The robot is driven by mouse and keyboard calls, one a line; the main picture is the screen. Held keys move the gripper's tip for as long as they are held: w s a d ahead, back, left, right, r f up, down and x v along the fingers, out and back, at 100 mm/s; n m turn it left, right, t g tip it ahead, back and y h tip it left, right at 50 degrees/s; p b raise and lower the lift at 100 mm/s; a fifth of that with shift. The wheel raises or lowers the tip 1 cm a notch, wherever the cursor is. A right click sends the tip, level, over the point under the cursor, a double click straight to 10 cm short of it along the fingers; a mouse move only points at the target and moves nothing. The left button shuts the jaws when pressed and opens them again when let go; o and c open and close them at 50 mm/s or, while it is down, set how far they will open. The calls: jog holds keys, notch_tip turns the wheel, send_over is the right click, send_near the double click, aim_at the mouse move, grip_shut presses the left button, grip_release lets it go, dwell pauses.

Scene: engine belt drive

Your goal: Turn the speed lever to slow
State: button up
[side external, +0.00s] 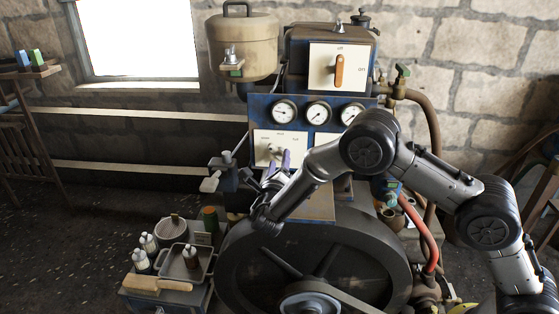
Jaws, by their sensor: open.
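A pale plate (262,136) with small lettering sits low on the left of the blue engine panel. A small grey lever (272,149) is on it, and its lower part is partly covered by my gripper. The lettering is too small to read, so I cannot tell which setting the lever points at. My gripper (279,165) is open at the lower part of this plate, close to the lever. I cannot tell whether the fingers touch the lever or stand around it.
Three round gauges (318,113) sit above the plate. An upper plate carries an orange lever (339,70). A large dark flywheel (345,247) lies below my arm. A tray (172,267) with bottles stands at lower left. A small valve fitting (222,176) juts out left of the plate.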

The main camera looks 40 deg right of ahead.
jog(key=v, duration=1.2)
jog(key=shift+s+a+r, duration=0.1)
jog(key=shift+s+a, duration=0.15)
jog(key=shift+s, duration=0.05)
